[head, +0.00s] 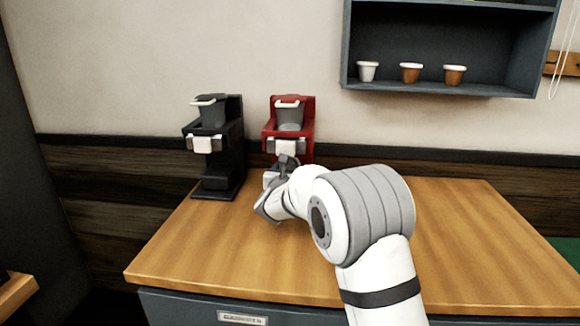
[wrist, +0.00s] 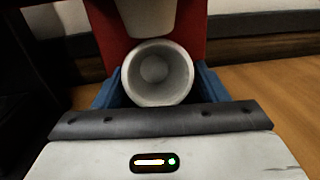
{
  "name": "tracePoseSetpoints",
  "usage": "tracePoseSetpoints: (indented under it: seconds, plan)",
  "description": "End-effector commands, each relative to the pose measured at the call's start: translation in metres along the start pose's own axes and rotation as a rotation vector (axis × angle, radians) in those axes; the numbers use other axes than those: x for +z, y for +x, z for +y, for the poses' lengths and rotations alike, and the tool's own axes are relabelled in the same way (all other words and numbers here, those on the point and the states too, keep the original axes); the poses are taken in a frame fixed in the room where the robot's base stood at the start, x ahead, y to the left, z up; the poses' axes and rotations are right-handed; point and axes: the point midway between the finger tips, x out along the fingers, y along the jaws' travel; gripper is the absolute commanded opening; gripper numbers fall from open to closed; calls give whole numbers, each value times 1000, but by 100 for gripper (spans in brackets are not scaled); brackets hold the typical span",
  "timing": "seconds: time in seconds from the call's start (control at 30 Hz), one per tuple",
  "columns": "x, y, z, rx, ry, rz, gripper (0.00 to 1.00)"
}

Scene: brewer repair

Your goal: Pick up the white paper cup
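The white paper cup (wrist: 158,75) stands at the red brewer (wrist: 196,40), its open mouth facing the wrist camera. The blue fingers of my gripper (wrist: 158,84) lie on either side of the cup, close against its walls. I see no clear gap, but cannot tell whether they press on it. In the head view my gripper (head: 274,187) is low in front of the red brewer (head: 307,130). The cup is mostly hidden there by my arm and gripper.
A black brewer (head: 228,150) stands just left of the red one. The wooden counter (head: 480,240) is clear on the right. A wall shelf (head: 440,40) holds a white cup (head: 367,71) and two brown cups (head: 410,73), (head: 454,75).

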Motion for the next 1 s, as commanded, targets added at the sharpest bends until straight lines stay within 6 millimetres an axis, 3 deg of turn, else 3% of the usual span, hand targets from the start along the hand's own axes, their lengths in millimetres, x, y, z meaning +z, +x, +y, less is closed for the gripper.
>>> tracePoseSetpoints:
  seconds: [0.4, 0.73, 1.0]
  plan:
    - [0, -1, 1, 1, 0, 0, 32]
    - [2, -3, 1, 1, 0, 0, 32]
    - [3, -36, 2, 3, -1, 0, 32]
